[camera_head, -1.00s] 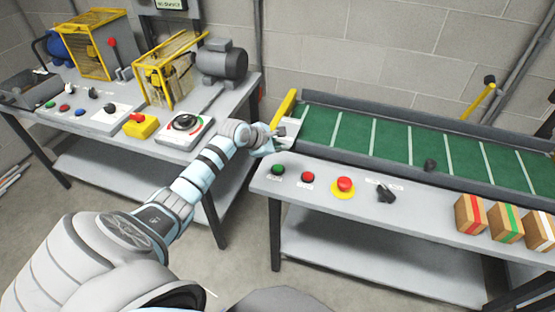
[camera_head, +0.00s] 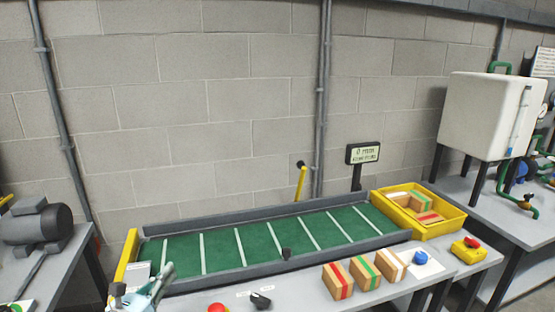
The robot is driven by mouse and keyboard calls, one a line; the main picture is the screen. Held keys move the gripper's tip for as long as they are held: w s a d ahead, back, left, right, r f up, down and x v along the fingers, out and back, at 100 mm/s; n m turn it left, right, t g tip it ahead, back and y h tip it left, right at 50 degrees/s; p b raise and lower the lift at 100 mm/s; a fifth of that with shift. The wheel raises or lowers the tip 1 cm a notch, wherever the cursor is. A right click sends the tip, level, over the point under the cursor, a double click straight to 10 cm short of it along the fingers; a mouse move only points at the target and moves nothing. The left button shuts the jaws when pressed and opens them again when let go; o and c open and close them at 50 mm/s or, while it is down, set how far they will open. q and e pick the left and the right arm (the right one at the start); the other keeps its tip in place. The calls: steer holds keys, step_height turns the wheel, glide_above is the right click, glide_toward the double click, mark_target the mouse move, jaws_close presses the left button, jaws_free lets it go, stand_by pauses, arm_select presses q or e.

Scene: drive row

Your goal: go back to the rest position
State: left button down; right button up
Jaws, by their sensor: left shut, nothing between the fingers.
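My left gripper (camera_head: 150,289) shows at the bottom left of the head view, at the near left corner of the conveyor. It is shut and empty, and the rest of my left arm is below the frame. The conveyor (camera_head: 222,249) has a green belt with white lines and grey side rails. A yellow bar (camera_head: 127,258) stands at its left end, close beside the gripper. My right gripper does not show.
Several striped boxes (camera_head: 337,281) stand along the table's front edge. A yellow crate (camera_head: 437,228) holding boxes sits at the conveyor's right end. A small display (camera_head: 363,153) stands behind. A white tank (camera_head: 487,115) is at right, a grey motor (camera_head: 37,225) at left.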

arm_select(q)
steer(key=s+a+f+n+g+y, duration=0.1)
steer(key=s+a+n+y, duration=0.35)
steer(key=n, duration=0.75)
steer(key=s+a+n+y, duration=0.2)
steer(key=s+n+y, duration=0.55)
steer(key=n, duration=0.55)
steer(key=s+f+n+g+h, duration=0.1)
steer(key=s+f+n+g, duration=0.5)
steer(key=s+f+n, duration=0.3)
steer(key=s+d+f+n+g+h, duration=0.1)
steer(key=s+d+f+g+h, duration=0.25)
steer(key=s+d, duration=0.2)
steer(key=s+d+f+n+g+h, duration=0.25)
steer(key=s+d+f, duration=0.2)
steer(key=s, duration=0.25)
steer(key=s+f+g, duration=0.1)
steer(key=s+f, duration=0.1)
steer(key=f, duration=0.9)
steer(key=s+f+g, duration=0.1)
steer(key=s+f, duration=0.2)
steer(key=f, duration=0.8)
steer(key=s+a+f+g, duration=0.1)
steer(key=s+f, duration=0.9)
steer(key=s, duration=0.2)
steer(key=shift+s+f, duration=0.15)
steer(key=shift+f, duration=0.05)
